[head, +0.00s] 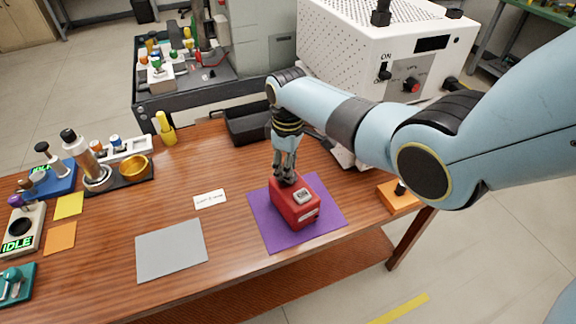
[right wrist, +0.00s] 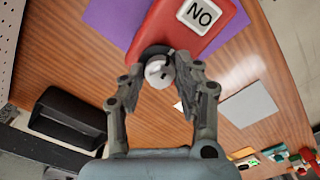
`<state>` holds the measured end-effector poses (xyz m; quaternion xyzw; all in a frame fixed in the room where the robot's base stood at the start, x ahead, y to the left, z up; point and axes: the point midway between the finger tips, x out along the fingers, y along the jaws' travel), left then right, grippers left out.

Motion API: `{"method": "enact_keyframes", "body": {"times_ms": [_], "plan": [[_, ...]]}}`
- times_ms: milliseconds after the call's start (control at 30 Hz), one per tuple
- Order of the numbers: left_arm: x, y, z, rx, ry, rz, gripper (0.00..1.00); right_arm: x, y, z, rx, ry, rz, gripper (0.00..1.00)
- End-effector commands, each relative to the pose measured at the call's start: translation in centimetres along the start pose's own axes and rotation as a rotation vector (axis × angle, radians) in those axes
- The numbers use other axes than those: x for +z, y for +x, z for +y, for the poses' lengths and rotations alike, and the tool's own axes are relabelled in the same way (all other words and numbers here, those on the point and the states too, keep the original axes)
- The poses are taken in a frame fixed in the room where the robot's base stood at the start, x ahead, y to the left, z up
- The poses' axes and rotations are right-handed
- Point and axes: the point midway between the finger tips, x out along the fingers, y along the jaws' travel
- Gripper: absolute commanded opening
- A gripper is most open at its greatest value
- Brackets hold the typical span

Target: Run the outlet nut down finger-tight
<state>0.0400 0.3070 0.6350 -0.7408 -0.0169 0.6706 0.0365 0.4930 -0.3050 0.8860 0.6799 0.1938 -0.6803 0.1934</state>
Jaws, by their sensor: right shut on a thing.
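A red box-shaped device (head: 297,204) lies on a purple mat (head: 262,222). It has a pale label, which reads "NO" in the right wrist view (right wrist: 201,14). A small round silvery-white outlet nut (right wrist: 158,72) with a dark ring behind it sits at the device's end. My right gripper (right wrist: 163,75) has its two fingers on either side of the nut and is shut on it. In the head view my right gripper (head: 286,178) points down at the device's far end and hides the nut. My left gripper is not in view.
A grey mat (head: 171,251) and a white card (head: 209,199) lie left of the purple mat. A black bin (head: 247,127) stands behind. An orange block (head: 399,197) stands at the right, near the table edge. A big white machine (head: 340,45) is at the back.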

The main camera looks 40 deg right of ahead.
Motion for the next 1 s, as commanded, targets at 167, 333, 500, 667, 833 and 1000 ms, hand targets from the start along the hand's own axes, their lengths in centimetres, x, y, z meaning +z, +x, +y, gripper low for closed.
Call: {"method": "enact_keyframes", "body": {"times_ms": [167, 333, 500, 667, 833, 1000], "plan": [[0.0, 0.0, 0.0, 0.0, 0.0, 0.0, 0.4, -0.1, -0.1, 0.1, 0.003, 0.0, 0.001, 0.0], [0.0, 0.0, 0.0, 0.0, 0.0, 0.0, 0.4, -0.1, -0.1, 0.1, 0.003, 0.0, 0.002, 0.43], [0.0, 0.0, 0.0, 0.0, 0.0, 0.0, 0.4, 0.0, -0.1, 0.1, 0.002, 0.0, 0.001, 0.55], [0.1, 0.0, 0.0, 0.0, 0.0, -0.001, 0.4, 0.0, -0.1, 0.1, 0.001, 0.0, 0.001, 0.55], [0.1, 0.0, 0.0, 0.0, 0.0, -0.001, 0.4, -0.1, -1.0, 0.1, 0.002, 0.0, 0.002, 0.55], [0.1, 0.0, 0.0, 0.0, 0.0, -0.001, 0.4, -0.1, -4.1, 0.2, 0.005, -0.001, 0.005, 0.55]]}}
